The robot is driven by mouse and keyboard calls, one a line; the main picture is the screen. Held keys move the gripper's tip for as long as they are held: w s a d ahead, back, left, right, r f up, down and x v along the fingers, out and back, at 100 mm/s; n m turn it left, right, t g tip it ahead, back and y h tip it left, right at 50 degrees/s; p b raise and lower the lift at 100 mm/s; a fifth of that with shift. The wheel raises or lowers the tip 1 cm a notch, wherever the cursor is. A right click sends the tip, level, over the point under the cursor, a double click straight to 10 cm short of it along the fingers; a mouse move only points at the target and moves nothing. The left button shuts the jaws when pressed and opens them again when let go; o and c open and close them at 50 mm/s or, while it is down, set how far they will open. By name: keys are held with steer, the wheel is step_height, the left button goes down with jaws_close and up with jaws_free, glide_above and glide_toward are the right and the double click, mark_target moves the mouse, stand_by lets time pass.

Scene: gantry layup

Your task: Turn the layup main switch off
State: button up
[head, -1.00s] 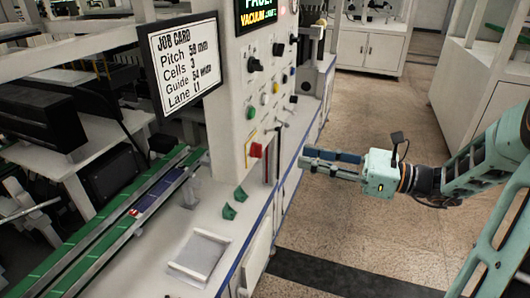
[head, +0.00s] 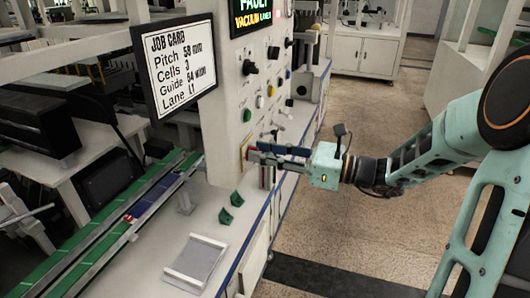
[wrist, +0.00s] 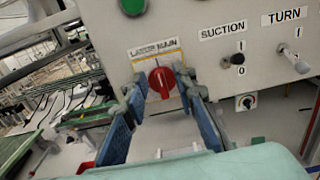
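The layup main switch (wrist: 161,79) is a red rotary knob on a yellow-edged plate, under a "LAYUP MAIN" label (wrist: 154,49) on the white panel. Its handle looks close to upright in the wrist view. My gripper (wrist: 162,92) is open, with one blue-padded finger on each side of the knob. A gap shows between each fingertip and the knob, and I cannot tell any contact. In the head view my gripper (head: 254,156) reaches the panel from the right and mostly hides the knob.
Right of the switch are the suction toggle (wrist: 238,60), the turn toggle (wrist: 295,60) and a small black knob (wrist: 246,102). A green button (wrist: 132,6) sits above. A job card (head: 180,62) stands left of the panel. Green blocks (head: 236,199) lie on the bench below.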

jaws_close()
steer(key=shift+n, duration=0.4)
steer(key=shift+s+a+f+n+b, duration=0.1)
steer(key=shift+s+f+n+b, duration=0.1)
steer(key=shift+n+b, duration=2.6)
steer(key=shift+s+a+f+n+b, duration=0.15)
steer(key=shift+f+n+b, duration=0.1)
steer(key=shift+n+b, duration=2.6)
steer(key=shift+s+d+f+n+b, duration=0.1)
steer(key=shift+s+f+n+b, duration=0.1)
steer(key=shift+n+b, duration=2.6)
steer(key=shift+n, duration=0.25)
jaws_free()
steer(key=shift+r, duration=0.1)
